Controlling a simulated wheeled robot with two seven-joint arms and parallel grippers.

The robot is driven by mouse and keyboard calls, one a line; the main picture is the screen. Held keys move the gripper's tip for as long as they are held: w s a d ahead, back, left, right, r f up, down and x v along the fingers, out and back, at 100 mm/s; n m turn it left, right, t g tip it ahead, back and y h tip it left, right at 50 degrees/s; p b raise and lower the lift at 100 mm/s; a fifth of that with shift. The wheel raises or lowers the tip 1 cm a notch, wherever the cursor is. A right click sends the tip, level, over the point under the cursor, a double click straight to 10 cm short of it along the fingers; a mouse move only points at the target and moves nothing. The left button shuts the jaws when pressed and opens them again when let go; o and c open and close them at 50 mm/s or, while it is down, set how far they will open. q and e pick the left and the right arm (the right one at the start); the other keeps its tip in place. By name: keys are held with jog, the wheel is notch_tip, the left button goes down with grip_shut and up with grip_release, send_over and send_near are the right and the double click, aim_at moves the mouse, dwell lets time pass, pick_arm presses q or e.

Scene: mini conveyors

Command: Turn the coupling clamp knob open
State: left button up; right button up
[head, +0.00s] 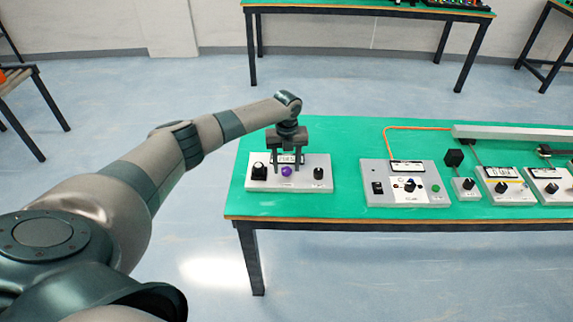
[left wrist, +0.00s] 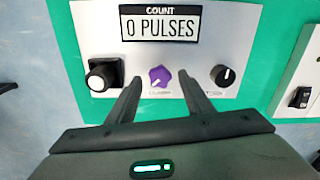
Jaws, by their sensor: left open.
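A purple knob (head: 286,171) sits in the middle of a white panel (head: 304,185) at the left end of the green table. In the left wrist view the purple knob (left wrist: 160,77) is lobed with a pale pointer mark, and the small label under it is too blurred to read surely. My left gripper (head: 288,160) is open and points down over the panel. In the left wrist view its fingertips (left wrist: 160,79) appear on either side of the purple knob. I cannot tell how far above the knob they are. My right gripper is not in view.
The panel also has a black square-based knob (left wrist: 103,73), a round black knob (left wrist: 222,75) and a display (left wrist: 160,26) reading "0 PULSES". A grey control panel (head: 376,199) and several smaller modules stand to the right on the green table (head: 345,208).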

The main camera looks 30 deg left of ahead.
pick_arm(q)
jog(key=shift+f, duration=0.5)
jog(key=c, duration=1.1)
